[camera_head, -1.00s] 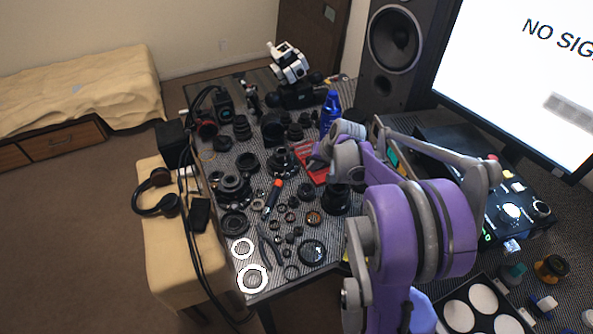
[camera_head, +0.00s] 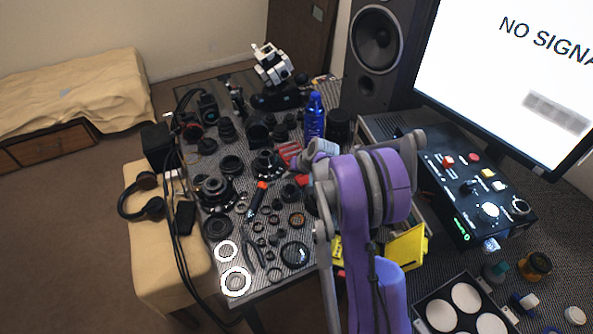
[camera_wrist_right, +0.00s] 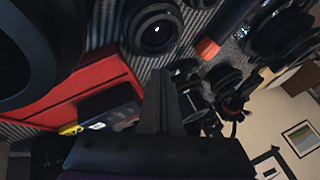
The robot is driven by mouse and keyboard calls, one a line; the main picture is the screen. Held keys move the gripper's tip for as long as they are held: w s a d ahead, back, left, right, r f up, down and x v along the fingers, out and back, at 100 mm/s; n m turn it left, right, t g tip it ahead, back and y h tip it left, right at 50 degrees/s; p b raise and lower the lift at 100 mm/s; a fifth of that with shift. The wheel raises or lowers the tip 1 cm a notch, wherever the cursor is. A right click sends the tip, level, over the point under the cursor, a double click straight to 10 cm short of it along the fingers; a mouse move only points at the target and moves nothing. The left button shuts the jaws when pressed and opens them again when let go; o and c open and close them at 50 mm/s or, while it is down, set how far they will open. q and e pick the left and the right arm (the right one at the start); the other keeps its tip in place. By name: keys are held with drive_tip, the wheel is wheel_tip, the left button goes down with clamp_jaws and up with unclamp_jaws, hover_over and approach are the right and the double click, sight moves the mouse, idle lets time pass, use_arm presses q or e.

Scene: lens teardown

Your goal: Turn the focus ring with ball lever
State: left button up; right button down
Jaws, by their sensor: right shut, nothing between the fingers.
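My right gripper (camera_head: 300,168) reaches over the table of lens parts in the head view, partly hidden by its own purple arm. In the right wrist view its fingers (camera_wrist_right: 162,98) are together with nothing between them. A dark lens assembly (camera_head: 267,163) stands just left of the gripper in the head view. Dark lens parts (camera_wrist_right: 190,92) show beside and beyond the fingertips in the wrist view. I cannot make out which part is the focus ring, and no ball lever is clear. My left gripper is not in view.
A red tray (camera_wrist_right: 70,95) lies close by in the wrist view. An orange-tipped tool (camera_head: 257,197), several loose rings and a larger lens barrel (camera_head: 214,191) crowd the table. A blue bottle (camera_head: 314,117) and a speaker (camera_head: 378,45) stand behind. A control box (camera_head: 462,205) is at right.

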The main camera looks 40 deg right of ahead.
sight(270, 180)
drive_tip(key=shift+w+a+f, duration=0.15)
drive_tip(key=shift+w+a, duration=0.95)
drive_tip(key=shift+a, duration=0.2)
drive_tip(key=shift+w+a+f+b, duration=0.15)
drive_tip(key=shift+a+b, duration=0.1)
drive_tip(key=shift+a, duration=0.2)
drive_tip(key=shift+w+a+f+b, duration=0.1)
drive_tip(key=shift+a+b, duration=0.1)
drive_tip(key=shift+a, duration=0.2)
drive_tip(key=shift+w+a+r, duration=0.1)
drive_tip(key=shift+a+r, duration=0.05)
drive_tip(key=shift+a, duration=0.15)
drive_tip(key=shift+r, duration=0.1)
drive_tip(key=shift+d, duration=0.1)
